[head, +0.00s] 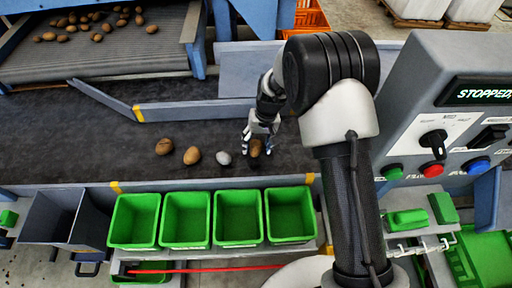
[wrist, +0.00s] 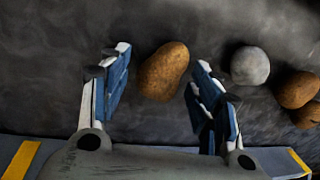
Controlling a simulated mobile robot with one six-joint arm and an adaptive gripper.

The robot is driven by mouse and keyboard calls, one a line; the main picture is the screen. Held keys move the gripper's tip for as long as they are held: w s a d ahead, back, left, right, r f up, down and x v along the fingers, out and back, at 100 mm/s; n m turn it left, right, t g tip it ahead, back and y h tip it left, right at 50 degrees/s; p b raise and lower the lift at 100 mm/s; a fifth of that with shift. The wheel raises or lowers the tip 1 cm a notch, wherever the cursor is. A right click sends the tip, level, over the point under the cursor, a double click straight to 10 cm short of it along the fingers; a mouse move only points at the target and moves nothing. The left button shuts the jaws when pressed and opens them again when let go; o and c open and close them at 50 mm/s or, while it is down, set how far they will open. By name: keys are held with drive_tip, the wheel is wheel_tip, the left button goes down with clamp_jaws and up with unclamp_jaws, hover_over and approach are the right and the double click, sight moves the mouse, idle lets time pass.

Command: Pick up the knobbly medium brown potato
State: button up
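A brown, slightly lumpy potato (head: 256,148) lies on the dark belt at the right end of a row, partly hidden by my gripper (head: 257,143). In the wrist view this potato (wrist: 164,71) sits between and just beyond the fingertips, with a gap to each finger. My gripper is open and empty. A pale grey, rounded lump (head: 223,158) lies left of it in the head view. Further left are a tan potato (head: 191,155) and a darker brown potato (head: 163,146). I cannot tell for sure which brown one is knobbly.
Several green bins (head: 184,218) stand along the belt's front edge, below the row. A grey guide bar (head: 195,110) crosses behind the potatoes. A control panel (head: 455,120) reading "STOPPED" stands at right. More potatoes lie on the upper conveyor (head: 100,66).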

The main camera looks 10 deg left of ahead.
drive_tip(key=c, duration=1)
drive_tip(key=shift+c, duration=0.2)
